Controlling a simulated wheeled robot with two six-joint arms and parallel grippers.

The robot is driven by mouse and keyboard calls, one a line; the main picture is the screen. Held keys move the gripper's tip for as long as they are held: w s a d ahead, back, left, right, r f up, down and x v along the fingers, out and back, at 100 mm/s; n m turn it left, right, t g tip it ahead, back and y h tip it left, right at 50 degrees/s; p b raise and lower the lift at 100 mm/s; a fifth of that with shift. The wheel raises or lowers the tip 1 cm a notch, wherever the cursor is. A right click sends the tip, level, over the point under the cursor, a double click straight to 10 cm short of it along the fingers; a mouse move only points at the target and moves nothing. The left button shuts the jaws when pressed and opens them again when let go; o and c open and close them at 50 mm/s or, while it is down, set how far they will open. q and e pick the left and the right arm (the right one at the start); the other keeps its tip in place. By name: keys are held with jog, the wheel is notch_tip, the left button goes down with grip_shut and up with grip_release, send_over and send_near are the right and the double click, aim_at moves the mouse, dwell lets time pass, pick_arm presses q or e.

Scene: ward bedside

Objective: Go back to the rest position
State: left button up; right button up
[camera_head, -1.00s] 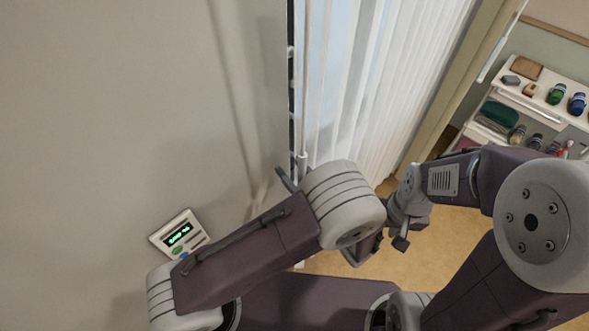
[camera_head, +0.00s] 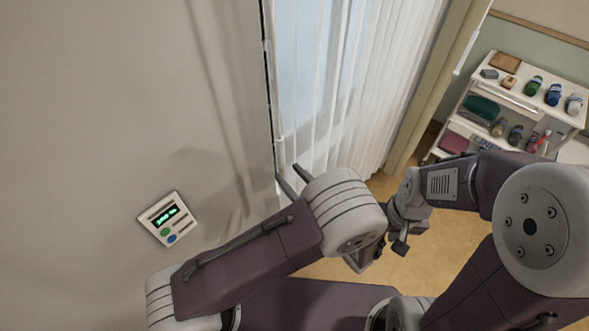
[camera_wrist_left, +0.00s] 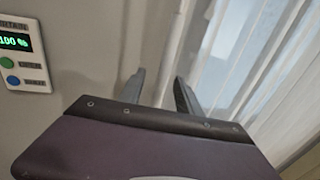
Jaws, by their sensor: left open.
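My left gripper (camera_head: 288,174) is open and empty. Its two dark fingers stick out past the grey wrist joint, in front of the wall's edge by the curtain; in the left wrist view its fingers (camera_wrist_left: 160,77) stand apart with nothing between them. My right gripper (camera_head: 398,242) is partly hidden behind my arm links near the middle, and its jaw state is unclear. The wall panel (camera_head: 168,218) has a lit green display, a green button and a blue button. The panel also shows at the left edge of the left wrist view (camera_wrist_left: 22,52), reading 100. My left gripper is apart from it.
White vertical-slat curtains (camera_head: 345,85) hang by the window at centre. A white cart (camera_head: 528,102) with bottles, boxes and folded cloths stands at the upper right. Tan floor (camera_head: 430,262) shows between my arms. The wall (camera_head: 110,110) fills the left side.

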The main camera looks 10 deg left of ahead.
pick_arm(q)
jog(key=shift+w+a+f, duration=0.1)
jog(key=shift+w+a, duration=0.25)
jog(key=shift+w, duration=0.05)
jog(key=s+a+f+n+g+h+b, duration=0.5)
jog(key=f+n, duration=0.3)
jog(key=n, duration=0.6)
jog(key=s+a+f+n+g+h+b, duration=0.6)
jog(key=a+f+n+g+h, duration=0.1)
jog(key=n, duration=0.6)
jog(key=shift+s+f+n, duration=0.25)
jog(key=shift+f+n, duration=0.15)
pick_arm(e)
notch_tip(320, 180, down, 11)
